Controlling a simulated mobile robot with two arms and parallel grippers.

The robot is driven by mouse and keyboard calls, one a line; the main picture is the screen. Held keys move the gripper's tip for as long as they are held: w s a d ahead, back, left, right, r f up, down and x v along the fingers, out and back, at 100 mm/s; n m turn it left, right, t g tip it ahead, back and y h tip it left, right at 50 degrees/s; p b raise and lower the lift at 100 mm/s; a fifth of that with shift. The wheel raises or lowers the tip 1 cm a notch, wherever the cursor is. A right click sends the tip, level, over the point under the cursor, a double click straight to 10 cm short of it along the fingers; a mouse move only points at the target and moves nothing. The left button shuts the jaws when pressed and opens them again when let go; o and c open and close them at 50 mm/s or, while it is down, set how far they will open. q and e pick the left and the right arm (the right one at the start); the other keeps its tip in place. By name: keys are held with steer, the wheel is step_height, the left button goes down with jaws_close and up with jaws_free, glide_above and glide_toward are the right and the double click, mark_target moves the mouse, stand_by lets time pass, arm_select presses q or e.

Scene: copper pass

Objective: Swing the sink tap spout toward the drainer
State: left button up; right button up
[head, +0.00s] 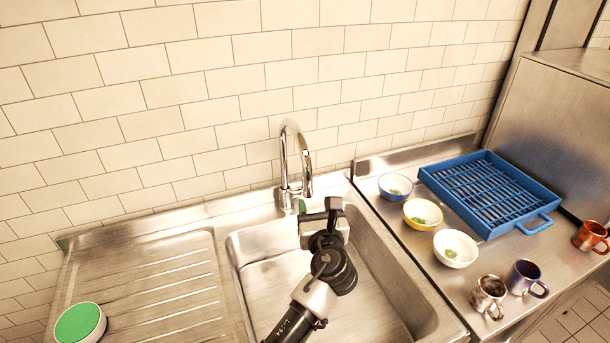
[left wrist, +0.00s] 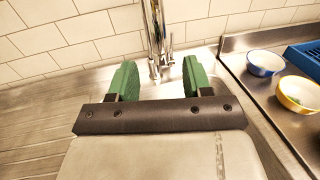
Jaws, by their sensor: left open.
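The chrome sink tap (head: 284,160) stands at the back rim of the sink, against the tiled wall. Its tall spout arches up and its tip hangs down toward the basin, slightly right of the upright. The ribbed steel drainer (head: 150,285) lies left of the basin. My left gripper (head: 318,210) is over the back of the basin, just in front of the tap and low near its base. Its green-padded fingers are apart and empty. In the left wrist view the tap (left wrist: 154,30) shows beyond the gap between the fingers (left wrist: 160,80); contact is not visible. My right gripper is not seen.
The steel sink basin (head: 385,285) is empty where visible. Right of it stand a blue bowl (head: 396,187), a yellow bowl (head: 422,214), a white bowl (head: 455,249), several mugs and a blue rack (head: 541,226). A green-topped round item (head: 80,324) sits at the drainer's front left.

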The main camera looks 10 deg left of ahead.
mark_target(309, 188)
arm_select(q)
steer(key=b+x, duration=0.2)
steer(key=x, duration=0.2)
steer(key=shift+w+a+f+b, duration=0.15)
steer(key=shift+f+b, duration=0.05)
steer(key=shift+b, duration=0.1)
steer(key=b+x, duration=0.2)
steer(key=x, duration=0.2)
steer(key=shift+w+f, duration=0.1)
steer(key=shift+w, duration=0.1)
steer(key=shift+w+a+b, duration=0.2)
steer(key=shift+w+b, duration=0.1)
steer(key=shift+w+a+r, duration=0.15)
steer(key=shift+w+r, duration=0.05)
steer(key=shift+w, duration=0.05)
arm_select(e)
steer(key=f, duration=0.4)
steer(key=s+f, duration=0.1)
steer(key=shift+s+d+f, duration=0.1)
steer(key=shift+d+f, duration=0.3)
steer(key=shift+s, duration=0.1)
arm_select(q)
steer(key=shift+c, duration=0.4)
jaws_close()
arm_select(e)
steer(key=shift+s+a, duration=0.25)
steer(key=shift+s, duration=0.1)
